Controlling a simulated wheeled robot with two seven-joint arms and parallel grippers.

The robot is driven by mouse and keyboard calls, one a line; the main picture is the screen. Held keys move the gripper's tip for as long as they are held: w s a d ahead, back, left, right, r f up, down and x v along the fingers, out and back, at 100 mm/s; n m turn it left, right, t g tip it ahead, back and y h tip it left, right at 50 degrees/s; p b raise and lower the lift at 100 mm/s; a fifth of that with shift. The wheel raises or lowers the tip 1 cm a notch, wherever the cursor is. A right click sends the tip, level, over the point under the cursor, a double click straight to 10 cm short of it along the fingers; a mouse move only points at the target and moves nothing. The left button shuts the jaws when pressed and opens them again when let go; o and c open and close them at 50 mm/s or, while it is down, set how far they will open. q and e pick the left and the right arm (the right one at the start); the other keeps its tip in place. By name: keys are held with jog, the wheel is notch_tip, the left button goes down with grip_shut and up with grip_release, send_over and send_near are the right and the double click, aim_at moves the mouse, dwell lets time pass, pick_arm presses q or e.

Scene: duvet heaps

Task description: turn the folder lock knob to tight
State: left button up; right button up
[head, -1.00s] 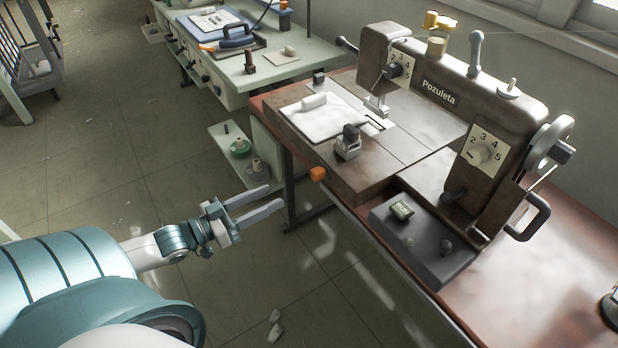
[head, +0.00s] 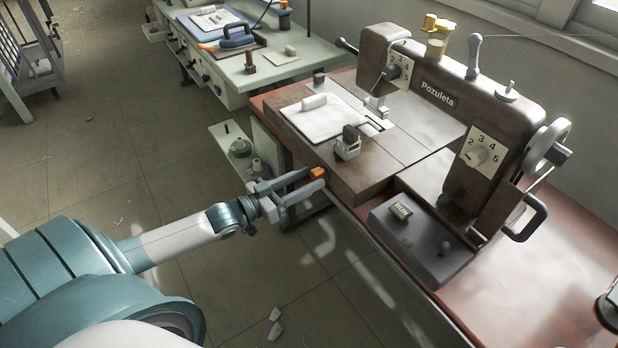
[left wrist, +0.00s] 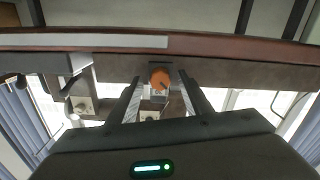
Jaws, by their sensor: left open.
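The folder lock knob, which I take to be the orange knob (head: 317,173), sits on the front edge of the brown sewing machine bed (head: 372,183). In the left wrist view the orange knob (left wrist: 160,78) shows between my two fingers. My left gripper (head: 314,179) is open, with its fingertips on either side of the knob. I cannot tell whether either finger touches it. A dark mark shows on the knob's face in the wrist view, but any tight marking is not readable. My right gripper is out of view.
A metal block with a dark knob (head: 348,144) stands on the bed beside white cloth (head: 320,122). A grey box with a RUN button (head: 402,211) lies to the right. A green-topped table (head: 290,68) stands behind. Open floor lies below my arm.

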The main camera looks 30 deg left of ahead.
pick_arm(q)
jog(key=shift+w+d, duration=0.2)
jog(key=shift+w, duration=0.25)
jog(key=shift+c, duration=0.4)
jog(key=c, duration=1)
